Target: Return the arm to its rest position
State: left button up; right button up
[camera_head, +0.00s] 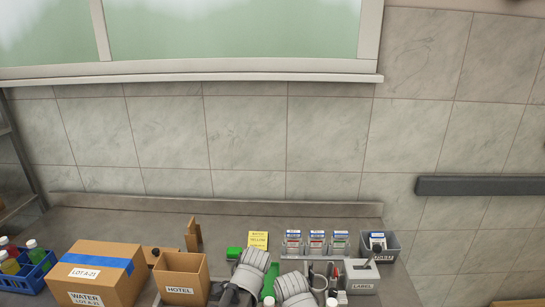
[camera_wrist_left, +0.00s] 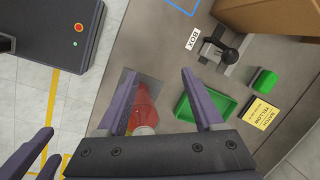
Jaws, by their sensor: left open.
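My left gripper (camera_wrist_left: 160,100) shows in the left wrist view with its two purple fingers wide apart. It is open and nothing is clamped between the fingers. A reddish, cone-like thing (camera_wrist_left: 146,100) shows below, in the gap between them; I cannot tell whether a finger touches it. In the head view my two pale grey arm links show at the bottom centre, over the counter, and neither set of fingertips is clear there. Two purple bars at the lower left of the wrist view may be my right gripper (camera_wrist_left: 38,158), partly cut off.
The counter holds a water carton (camera_head: 98,272), a hotel box (camera_head: 181,280), a blue crate (camera_head: 35,275) of bottles, several labelled bins (camera_head: 317,246) and a grey label box (camera_head: 361,281). A green tray (camera_wrist_left: 186,107) lies right of my left gripper.

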pick_arm(q)
jog(key=s+d+n+g+h, duration=0.1)
jog(key=s+d+n, duration=0.2)
jog(key=s+n, duration=0.5)
jog(key=s, duration=0.2)
jog(key=shift+s+f+g, duration=0.3)
jog(key=shift+s+g, duration=0.1)
jog(key=shift+c, duration=0.2)
